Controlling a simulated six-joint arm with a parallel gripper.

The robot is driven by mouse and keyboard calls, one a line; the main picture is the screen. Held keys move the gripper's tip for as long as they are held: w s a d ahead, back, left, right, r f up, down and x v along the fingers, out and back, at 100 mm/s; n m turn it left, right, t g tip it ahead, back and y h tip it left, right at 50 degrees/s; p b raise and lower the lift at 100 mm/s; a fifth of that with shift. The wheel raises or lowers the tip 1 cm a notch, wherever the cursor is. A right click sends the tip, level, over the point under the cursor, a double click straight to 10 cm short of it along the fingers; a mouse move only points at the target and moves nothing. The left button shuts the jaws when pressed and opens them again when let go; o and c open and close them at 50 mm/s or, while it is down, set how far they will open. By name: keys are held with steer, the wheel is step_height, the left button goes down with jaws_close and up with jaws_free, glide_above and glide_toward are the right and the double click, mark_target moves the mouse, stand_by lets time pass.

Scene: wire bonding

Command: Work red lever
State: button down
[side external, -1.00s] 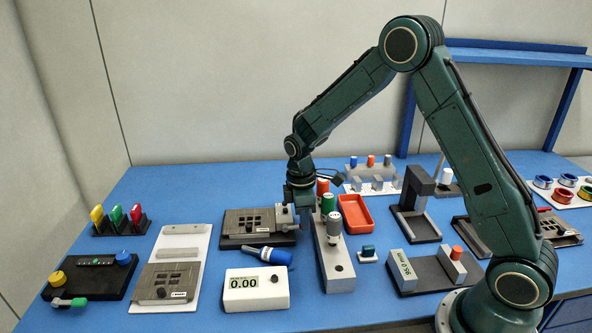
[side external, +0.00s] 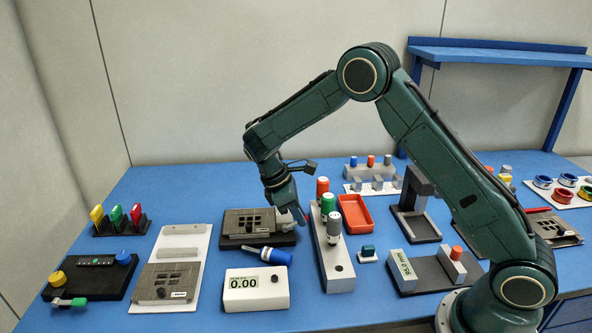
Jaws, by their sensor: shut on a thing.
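The dark bonding fixture (side external: 246,222) with slots in its top lies on a black base in the middle of the table. My gripper (side external: 299,220) points down at the right end of this fixture, tilted, with its jaws low beside the fixture's grey end block. It is shut on what appears to be the red lever there. The jaws hide the lever, so its colour and exact angle cannot be made out.
A grey rack (side external: 337,268) with red, green and grey-capped cylinders stands close right of my gripper. A blue cylindrical tool (side external: 275,257) and a white 0.00 meter (side external: 256,291) lie in front. An orange tray (side external: 355,213) is behind right.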

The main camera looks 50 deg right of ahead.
steer(key=shift+w+a+r+g+h, duration=0.3)
steer(key=shift+w+a+g+h, duration=0.1)
steer(key=shift+g+h, duration=0.4)
stand_by(0.5)
steer(key=c, duration=1.4)
jaws_free()
steer(key=shift+o, duration=0.2)
steer(key=shift+s+d+f+t+y, duration=0.2)
steer(key=shift+s+d+t+y, duration=0.05)
steer(key=shift+t+y, duration=0.25)
steer(key=shift+s+d+f+t+y, duration=0.15)
steer(key=shift+s+d+t+y, duration=0.1)
steer(key=shift+t+y, duration=0.25)
